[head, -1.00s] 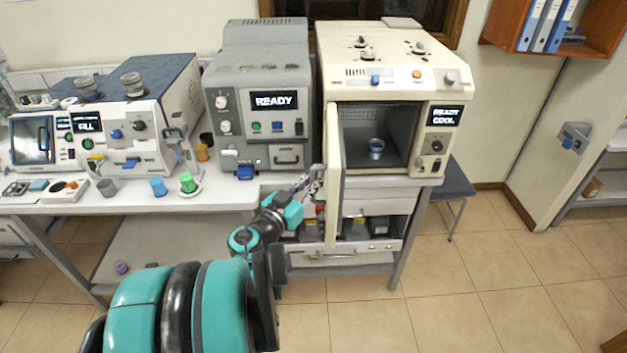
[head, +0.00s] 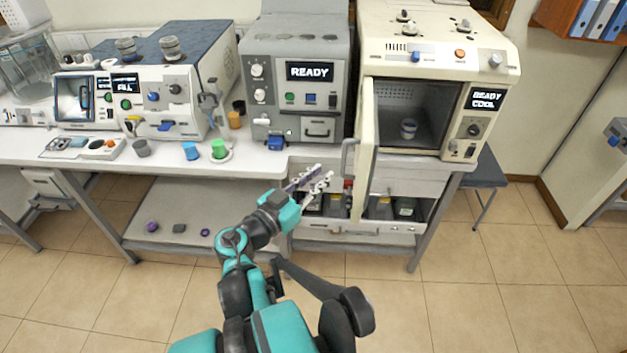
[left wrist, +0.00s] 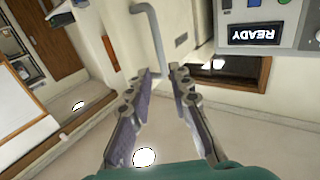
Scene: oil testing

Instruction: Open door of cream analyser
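The cream analyser (head: 436,42) stands at the right end of the bench. A grey handle (head: 347,157) is on the door's outer left face; a grey bent bar that looks like this handle (left wrist: 152,38) shows in the left wrist view. My left gripper (head: 322,172) is open and empty, just left of the door and apart from the handle. Its spread fingers also show in the left wrist view (left wrist: 162,72). My right gripper is not seen.
A grey analyser (head: 297,75) stands left of the cream one, and a white and blue machine (head: 150,90) further left. A green cup (head: 219,148) and a blue cup (head: 190,151) sit near the bench's front edge. The floor (head: 510,280) at the right is clear.

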